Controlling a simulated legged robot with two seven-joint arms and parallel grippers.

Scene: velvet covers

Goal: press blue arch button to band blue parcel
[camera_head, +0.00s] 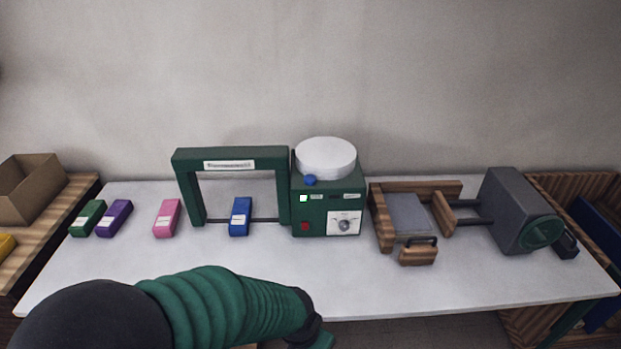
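A green arch machine (230,158) stands upright on the white table. A green control box (326,208) joins the arch on the right. It carries a blue button (310,180) on its top front edge, a red button (305,226) low on its front and a dial. My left arm comes in from the lower left across the table's front edge. Only part of my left gripper (322,341) shows at the bottom edge, so its fingers cannot be made out. My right gripper is out of view.
Green (88,217), purple (115,218) and pink (167,217) parcels lie left of the arch. A white round drum (325,157) sits on the control box. A wooden press (418,252) and a grey machine (519,208) stand at right. The table front (450,290) is clear.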

